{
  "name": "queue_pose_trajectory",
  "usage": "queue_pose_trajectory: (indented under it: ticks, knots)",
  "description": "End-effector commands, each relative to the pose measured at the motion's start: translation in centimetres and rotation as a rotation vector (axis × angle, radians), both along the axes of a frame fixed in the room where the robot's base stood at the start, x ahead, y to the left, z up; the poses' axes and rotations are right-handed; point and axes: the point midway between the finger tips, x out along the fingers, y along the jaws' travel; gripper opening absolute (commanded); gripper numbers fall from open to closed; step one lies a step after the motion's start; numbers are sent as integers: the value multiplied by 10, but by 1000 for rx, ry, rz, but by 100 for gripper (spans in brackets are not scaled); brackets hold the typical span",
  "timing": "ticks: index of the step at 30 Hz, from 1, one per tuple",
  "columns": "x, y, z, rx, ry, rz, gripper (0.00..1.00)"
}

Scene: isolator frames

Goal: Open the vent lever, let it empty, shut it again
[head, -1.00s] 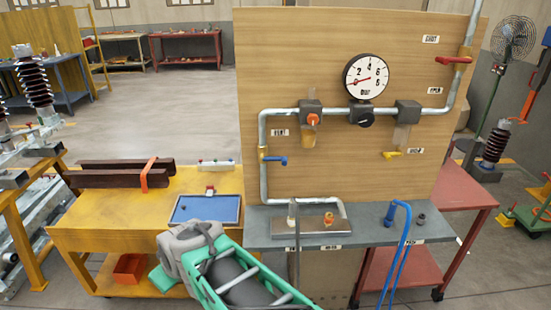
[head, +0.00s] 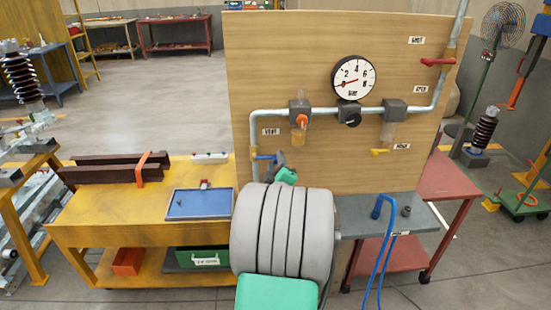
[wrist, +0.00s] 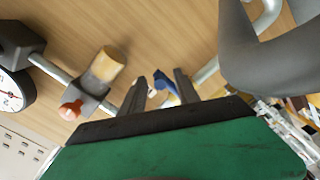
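The vent lever (head: 264,157) is a small blue handle on the left vertical pipe, below the VENT label (head: 271,132). It points right, roughly level and across the pipe. My gripper (head: 274,158) is at its right end in the head view, partly hiding it. In the wrist view, the blue lever (wrist: 166,82) shows between the two dark fingers of my gripper (wrist: 160,90), which stand apart. Contact cannot be told. The gauge (head: 353,78) has its red needle at the left, near the low end of the scale.
A red lever (head: 437,62) and a yellow lever (head: 380,152) sit on the right of the board (head: 300,40). An orange-knobbed valve with an amber bowl (head: 298,137) is right of the vent lever. A blue hose (head: 375,240) hangs from the grey shelf (head: 420,218).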

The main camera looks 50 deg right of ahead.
Motion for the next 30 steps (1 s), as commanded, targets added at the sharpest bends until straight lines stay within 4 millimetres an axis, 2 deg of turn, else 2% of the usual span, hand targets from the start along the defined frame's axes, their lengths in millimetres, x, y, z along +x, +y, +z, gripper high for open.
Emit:
queue_pose_trajectory:
  ticks: [10, 23, 30]
  knots:
    - [5, -6, -1, 0, 0, 0, 37]
    - [5, -6, 1, -2, -1, 0, 2]
    - [5, -6, 2, -3, -3, -1, 0]
